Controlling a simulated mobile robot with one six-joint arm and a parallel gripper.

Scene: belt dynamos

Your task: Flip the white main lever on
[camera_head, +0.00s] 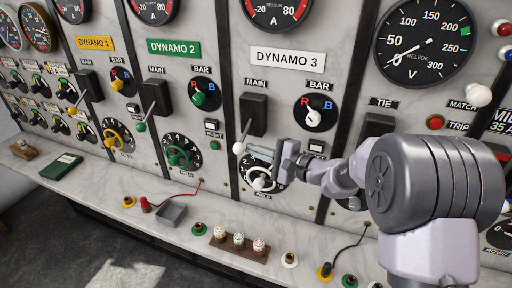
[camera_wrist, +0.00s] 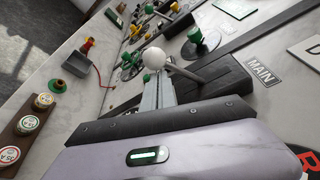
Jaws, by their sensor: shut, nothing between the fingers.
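The white main lever sits under the DYNAMO 3 plate. Its white ball knob (camera_head: 238,148) hangs at the lower end of its rod, below the black switch block (camera_head: 254,114), so the lever points down and out from the panel. My gripper (camera_head: 279,160) is right of the knob and a little lower, in front of the panel. In the wrist view the white knob (camera_wrist: 153,57) shows just beyond the tips of my gripper (camera_wrist: 157,80). The fingers are together and hold nothing. Whether they touch the knob or rod, I cannot tell.
A white field handwheel (camera_head: 260,180) is just below my gripper. The white-pointer BAR selector (camera_head: 314,115) is up to the right. The green main lever (camera_head: 142,126) is to the left. Fuses on a brown block (camera_head: 239,242) stand on the marble ledge (camera_head: 205,215) below.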

